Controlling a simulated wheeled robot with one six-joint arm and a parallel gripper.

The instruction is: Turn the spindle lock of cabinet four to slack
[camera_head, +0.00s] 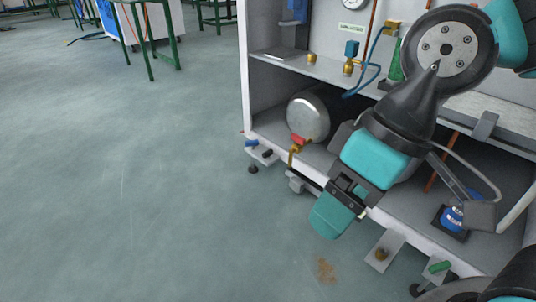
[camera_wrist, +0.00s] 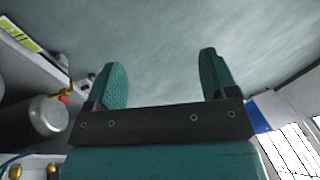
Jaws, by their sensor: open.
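A white cabinet (camera_head: 247,60) stands at the right in the head view; I see no number on it to tell whether it is cabinet four. No part is clearly marked as a spindle lock. Along its base are feet with small knobs: a blue one (camera_head: 252,143) at the left, a brass one (camera_head: 381,254) and a green one (camera_head: 440,267) at the lower right. My gripper (camera_wrist: 163,78) is open and empty, its two teal fingers apart over bare floor in the wrist view. In the head view my gripper (camera_head: 338,208) hangs in front of the cabinet's lower edge, hiding part of it.
A metal tank (camera_head: 308,118) lies on the cabinet's lower shelf, with a red-handled valve (camera_head: 298,140) at its front. A blue part (camera_head: 453,218) sits further right. Green-legged tables (camera_head: 150,40) stand at the back left. The floor (camera_head: 120,180) at the left is clear.

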